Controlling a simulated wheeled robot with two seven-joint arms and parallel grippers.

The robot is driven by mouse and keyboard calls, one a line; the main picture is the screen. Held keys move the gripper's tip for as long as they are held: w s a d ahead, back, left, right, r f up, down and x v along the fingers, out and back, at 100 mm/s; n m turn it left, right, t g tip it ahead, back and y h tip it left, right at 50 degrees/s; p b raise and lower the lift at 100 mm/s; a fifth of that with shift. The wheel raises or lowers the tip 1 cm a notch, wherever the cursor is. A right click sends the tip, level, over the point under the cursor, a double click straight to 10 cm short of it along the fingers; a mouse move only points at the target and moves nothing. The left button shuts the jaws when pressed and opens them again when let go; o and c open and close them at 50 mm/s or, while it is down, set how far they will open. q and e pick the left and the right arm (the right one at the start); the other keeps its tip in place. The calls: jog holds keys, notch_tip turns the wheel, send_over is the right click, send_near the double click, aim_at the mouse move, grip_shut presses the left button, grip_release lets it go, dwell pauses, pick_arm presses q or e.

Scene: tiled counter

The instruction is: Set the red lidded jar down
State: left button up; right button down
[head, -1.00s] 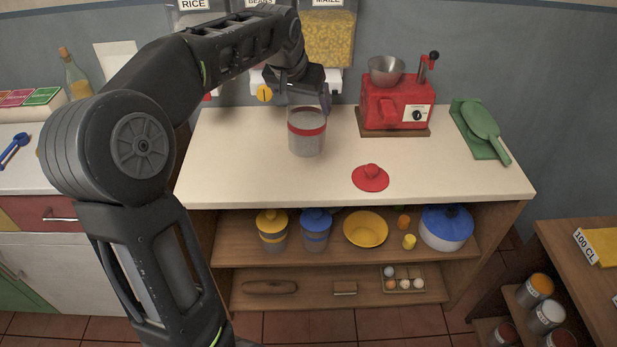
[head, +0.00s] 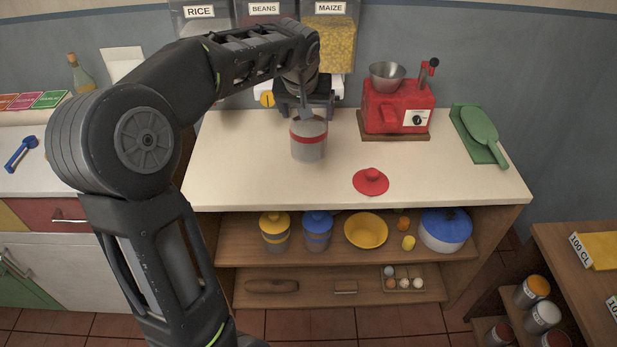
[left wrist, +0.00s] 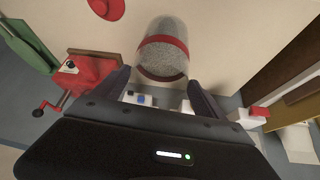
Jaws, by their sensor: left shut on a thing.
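The jar (head: 309,147) is a grey, see-through jar with a red band, over the back left part of the pale counter (head: 240,165). My left gripper (head: 307,112) is shut on its upper part from behind. The jar also shows between and beyond the fingers in the left wrist view (left wrist: 164,55). It looks slightly tilted, and I cannot tell whether its base touches the counter. A red lid with a knob (head: 370,181) lies apart, on the counter to the right of the jar. My right gripper is not in view.
A red mill (head: 395,105) with a metal bowl stands at the back right. A green scoop (head: 483,130) lies on a green board at the right. Dispensers (head: 328,45) hang behind my gripper. The counter's front left is clear. Yellow and blue lidded jars stand on the shelf below.

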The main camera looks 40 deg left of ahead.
aim_at(307, 145)
pick_arm(q)
jog(key=shift+f, duration=3)
jog(key=shift+f+p, duration=0.35)
jog(key=shift+f, duration=1.5)
jog(key=shift+f, duration=0.2)
jog(key=o, duration=2)
